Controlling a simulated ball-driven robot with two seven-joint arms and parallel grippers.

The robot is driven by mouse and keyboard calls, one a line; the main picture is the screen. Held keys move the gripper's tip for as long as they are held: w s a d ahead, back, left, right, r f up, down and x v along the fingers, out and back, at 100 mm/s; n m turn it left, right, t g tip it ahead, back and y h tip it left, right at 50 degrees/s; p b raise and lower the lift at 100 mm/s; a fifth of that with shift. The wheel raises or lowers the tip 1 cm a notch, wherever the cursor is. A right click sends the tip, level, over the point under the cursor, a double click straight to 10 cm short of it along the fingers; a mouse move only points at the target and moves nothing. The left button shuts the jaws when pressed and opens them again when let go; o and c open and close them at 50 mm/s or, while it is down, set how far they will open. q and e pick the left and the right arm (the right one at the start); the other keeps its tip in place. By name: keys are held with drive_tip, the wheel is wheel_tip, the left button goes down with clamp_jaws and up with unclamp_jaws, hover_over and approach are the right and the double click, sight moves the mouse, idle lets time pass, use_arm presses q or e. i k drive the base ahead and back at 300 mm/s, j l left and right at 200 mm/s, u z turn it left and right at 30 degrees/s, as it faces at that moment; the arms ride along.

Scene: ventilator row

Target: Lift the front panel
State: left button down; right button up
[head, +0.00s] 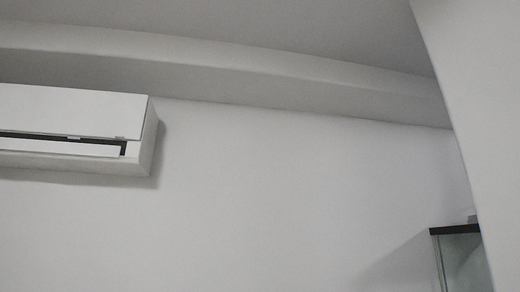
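A white wall-mounted air unit (144,150) hangs high on the wall at the left of the head view, cut off by the picture's left edge. Its flat front panel (70,110) faces the room. A dark narrow slot (40,135) runs along below the panel, with a white flap (60,147) under it. The panel looks lowered over the unit's front. Neither of my grippers shows in the view.
A pale wall (270,190) fills the middle and is bare. A ledge (250,85) runs along under the ceiling. A dark-topped, glass-fronted cabinet (455,231) stands at the lower right. A large pale surface (480,100) blocks the right edge.

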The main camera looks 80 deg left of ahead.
sight(25, 108)
drive_tip(key=u, duration=4.4)
